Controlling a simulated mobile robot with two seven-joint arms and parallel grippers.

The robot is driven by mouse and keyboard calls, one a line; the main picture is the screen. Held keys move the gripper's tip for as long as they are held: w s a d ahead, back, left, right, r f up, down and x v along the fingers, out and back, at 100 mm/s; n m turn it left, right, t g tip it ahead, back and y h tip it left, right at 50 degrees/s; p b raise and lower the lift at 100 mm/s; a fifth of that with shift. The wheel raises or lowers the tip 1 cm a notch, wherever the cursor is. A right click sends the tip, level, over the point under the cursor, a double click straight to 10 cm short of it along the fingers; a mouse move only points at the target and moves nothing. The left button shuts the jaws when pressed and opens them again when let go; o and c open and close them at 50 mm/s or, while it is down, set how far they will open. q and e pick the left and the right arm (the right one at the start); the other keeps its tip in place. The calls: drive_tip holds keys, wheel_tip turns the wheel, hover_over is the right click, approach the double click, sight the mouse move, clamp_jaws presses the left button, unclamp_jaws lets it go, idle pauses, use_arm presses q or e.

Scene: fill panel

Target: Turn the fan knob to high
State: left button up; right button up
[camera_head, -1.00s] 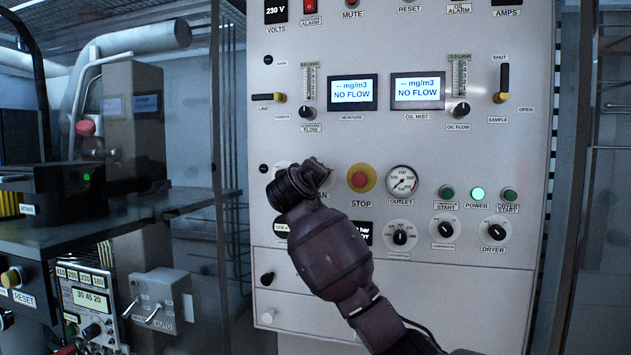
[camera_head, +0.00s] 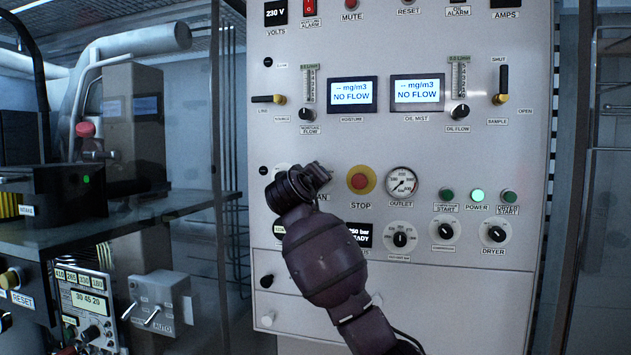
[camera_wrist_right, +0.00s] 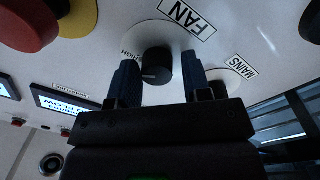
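The black fan knob (camera_wrist_right: 157,64) sits on a round white dial plate below the FAN label (camera_wrist_right: 186,14), which appears turned over in the right wrist view. A label reading HIGH, partly hidden, is beside the knob. My right gripper (camera_wrist_right: 160,78) is open, with one dark blue finger on each side of the knob and visible gaps between. In the head view my right gripper (camera_head: 318,172) is at the panel and hides the knob; only part of the FAN label (camera_head: 322,197) shows. My left gripper is not in view.
The red STOP button (camera_head: 361,180) with its yellow ring is just right of my gripper, and also shows in the wrist view (camera_wrist_right: 28,22). The MAINS switch (camera_wrist_right: 218,88) is near the other finger. The outlet gauge (camera_head: 402,182) and several knobs lie further right.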

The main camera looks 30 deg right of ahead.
drive_tip(key=shift+o, duration=1.1)
drive_tip(key=shift+r, duration=0.1)
drive_tip(key=v, duration=1.1)
drive_tip(key=shift+b, duration=0.45)
